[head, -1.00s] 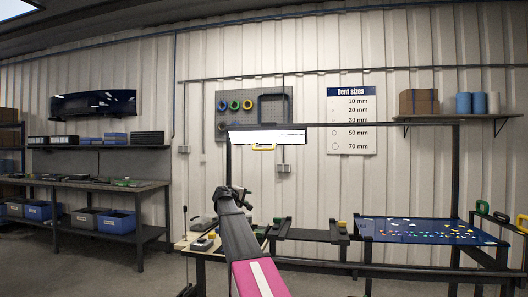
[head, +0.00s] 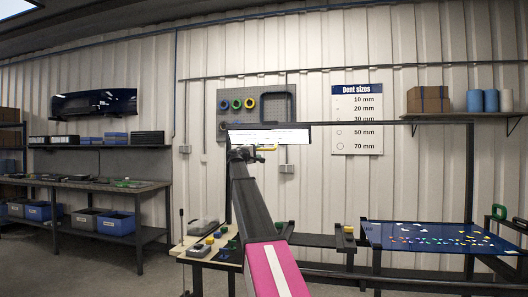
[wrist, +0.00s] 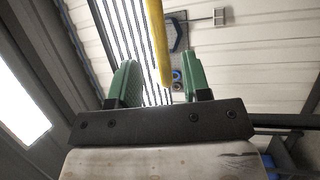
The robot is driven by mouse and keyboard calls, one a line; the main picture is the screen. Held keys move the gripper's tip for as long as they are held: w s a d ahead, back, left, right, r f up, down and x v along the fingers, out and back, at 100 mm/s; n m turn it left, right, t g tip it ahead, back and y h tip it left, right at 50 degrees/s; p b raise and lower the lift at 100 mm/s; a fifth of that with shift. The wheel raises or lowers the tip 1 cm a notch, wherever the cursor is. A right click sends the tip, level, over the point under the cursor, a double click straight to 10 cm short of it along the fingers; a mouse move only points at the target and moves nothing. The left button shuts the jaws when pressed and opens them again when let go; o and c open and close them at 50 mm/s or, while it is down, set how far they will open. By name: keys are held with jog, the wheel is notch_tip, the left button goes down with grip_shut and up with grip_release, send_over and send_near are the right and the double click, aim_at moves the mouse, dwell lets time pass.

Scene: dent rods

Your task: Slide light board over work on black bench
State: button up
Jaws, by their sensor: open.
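The light board (head: 270,137) is a bright white panel hanging at the left end of a black overhead rail. Its yellow handle (head: 267,148) shows just below it; in the wrist view, black and white stripes show behind this yellow bar (wrist: 158,42). My gripper (wrist: 160,82) has green fingers, open, one on each side of the bar's lower end. Gaps show on both sides, so it does not look clamped. In the head view my arm hides part of the gripper.
A small table (head: 225,262) with tools stands left of my arm. The rail (head: 360,123) runs right on black posts (head: 469,180). A wall shelf (head: 465,115) holds a box and rolls. A long workbench (head: 85,185) stands far left.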

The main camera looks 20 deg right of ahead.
aim_at(263, 150)
jog(key=x, duration=0.6)
jog(key=shift+w, duration=0.1)
